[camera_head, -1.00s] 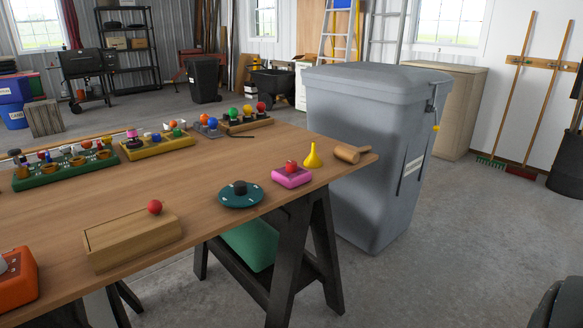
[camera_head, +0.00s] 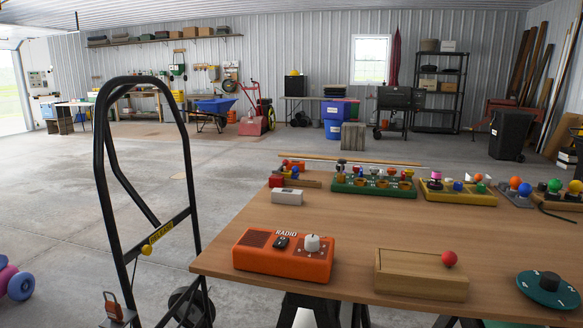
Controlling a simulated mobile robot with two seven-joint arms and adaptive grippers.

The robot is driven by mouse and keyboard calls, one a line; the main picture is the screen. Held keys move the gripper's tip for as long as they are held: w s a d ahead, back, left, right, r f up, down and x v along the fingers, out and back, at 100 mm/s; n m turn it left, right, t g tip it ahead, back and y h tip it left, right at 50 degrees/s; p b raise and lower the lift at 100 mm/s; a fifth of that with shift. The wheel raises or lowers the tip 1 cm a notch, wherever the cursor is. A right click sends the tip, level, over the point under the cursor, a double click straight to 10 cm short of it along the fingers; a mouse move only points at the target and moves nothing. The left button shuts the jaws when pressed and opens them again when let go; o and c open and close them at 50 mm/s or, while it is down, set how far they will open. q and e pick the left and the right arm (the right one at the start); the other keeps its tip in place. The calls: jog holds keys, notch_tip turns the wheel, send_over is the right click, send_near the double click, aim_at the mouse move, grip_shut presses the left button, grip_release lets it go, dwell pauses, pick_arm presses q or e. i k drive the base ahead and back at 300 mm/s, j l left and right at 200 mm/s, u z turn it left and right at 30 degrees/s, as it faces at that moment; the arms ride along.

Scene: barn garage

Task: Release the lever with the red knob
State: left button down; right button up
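A wooden box (camera_head: 421,276) with a red ball knob (camera_head: 450,258) on its top right part lies on the workbench at the lower right. I cannot tell whether this knob sits on a lever. At the back of the bench, a green base (camera_head: 372,188) and a yellow base (camera_head: 455,193) carry several small upright parts with coloured knobs. A small red knob (camera_head: 285,162) shows in the group at the back left of the bench. Neither of my grippers is in view.
The workbench (camera_head: 340,225) also holds an orange radio (camera_head: 284,258), a white box (camera_head: 288,196) and a teal dial (camera_head: 549,288). A black hand truck (camera_head: 105,190) stands left of it. The floor (camera_head: 60,220) farther left is mostly open.

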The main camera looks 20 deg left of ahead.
aim_at(285, 162)
jog(key=u, duration=3.05)
jog(key=i, duration=1.15)
jog(key=i+j+z, duration=0.1)
jog(key=i, duration=1)
jog(key=i+l+z, duration=0.1)
jog(key=i+z, duration=0.65)
jog(key=i, duration=0.15)
jog(key=i+j+z, duration=0.35)
jog(key=i+l+z, duration=0.15)
jog(key=i+z, duration=0.2)
jog(key=i, duration=0.15)
jog(key=i+z, duration=0.35)
jog(key=i, duration=0.15)
jog(key=i+j+z, duration=0.1)
jog(key=i+z, duration=0.25)
jog(key=i, duration=0.15)
jog(key=i+l+z, duration=0.1)
jog(key=i+z, duration=0.15)
jog(key=i, duration=0.55)
jog(key=i+j+z, duration=0.1)
jog(key=i+z, duration=0.15)
jog(key=i, duration=0.6)
